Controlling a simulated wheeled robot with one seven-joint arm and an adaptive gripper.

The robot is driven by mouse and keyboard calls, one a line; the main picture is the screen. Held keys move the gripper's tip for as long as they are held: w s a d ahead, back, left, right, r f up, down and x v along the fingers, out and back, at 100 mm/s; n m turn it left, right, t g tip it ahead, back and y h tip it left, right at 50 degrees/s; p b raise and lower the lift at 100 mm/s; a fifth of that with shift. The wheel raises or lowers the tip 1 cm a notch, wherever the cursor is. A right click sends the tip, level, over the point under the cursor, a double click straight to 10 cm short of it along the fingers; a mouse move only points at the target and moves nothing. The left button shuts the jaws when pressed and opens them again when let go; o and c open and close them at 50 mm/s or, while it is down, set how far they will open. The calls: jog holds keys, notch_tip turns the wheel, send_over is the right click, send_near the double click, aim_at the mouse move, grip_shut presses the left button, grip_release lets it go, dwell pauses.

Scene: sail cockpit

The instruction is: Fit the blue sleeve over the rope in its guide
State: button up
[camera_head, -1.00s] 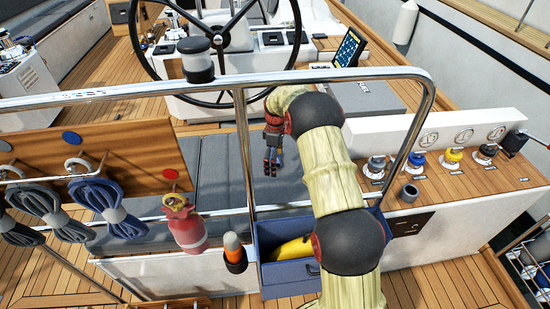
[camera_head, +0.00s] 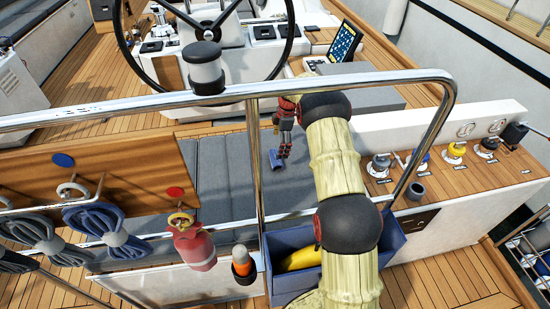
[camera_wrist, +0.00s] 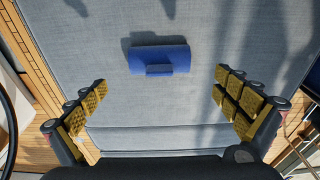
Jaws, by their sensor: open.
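The blue sleeve (camera_wrist: 160,58) lies on its side on the grey cushion (camera_wrist: 105,120), with a small raised block on it. It also shows small in the head view (camera_head: 276,158). My gripper (camera_wrist: 160,80) is open and empty above the cushion, its yellow-padded fingers on either side and nearer the picture's bottom than the sleeve. In the head view my gripper (camera_head: 285,145) hangs just beside the sleeve. The guide's detail is too small to tell.
A blue bin (camera_head: 290,240) holds a yellow item. The cushion around the sleeve is clear.

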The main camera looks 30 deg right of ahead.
aim_at(276, 152)
jog(key=f, duration=0.2)
jog(key=f+b, duration=0.1)
jog(key=f, duration=0.1)
jog(key=a+f+b, duration=0.1)
jog(key=f, duration=0.1)
jog(key=shift+w+a+f, duration=0.1)
jog(key=shift+w+f, duration=0.15)
jog(key=shift+c, duration=0.9)
jog(key=c, duration=1.4)
jog(key=shift+r, duration=0.15)
